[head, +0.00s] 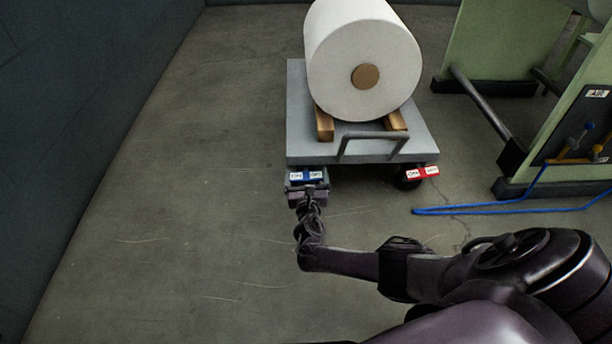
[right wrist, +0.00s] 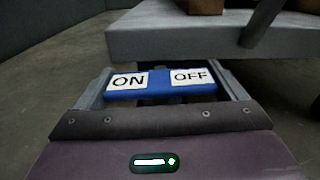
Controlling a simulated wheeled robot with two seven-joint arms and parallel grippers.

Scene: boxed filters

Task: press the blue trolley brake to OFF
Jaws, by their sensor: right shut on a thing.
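The blue trolley brake (head: 306,176) is a rocker pedal at the left front corner of the grey trolley (head: 365,158). In the right wrist view the blue brake (right wrist: 161,88) shows an ON label at left and an OFF label at right. I cannot tell for sure which side is pressed down. My right gripper (head: 307,182) is at the brake, and in the wrist view its fingers (right wrist: 162,90) stand at the brake's two ends, shut on it. My left gripper is not in view.
A red brake (head: 422,172) sits at the trolley's right front corner. A large white roll (head: 362,50) rests on wooden blocks on the trolley. A blue hose (head: 490,209) lies on the floor at right by a green machine frame (head: 575,110). The floor at left is clear.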

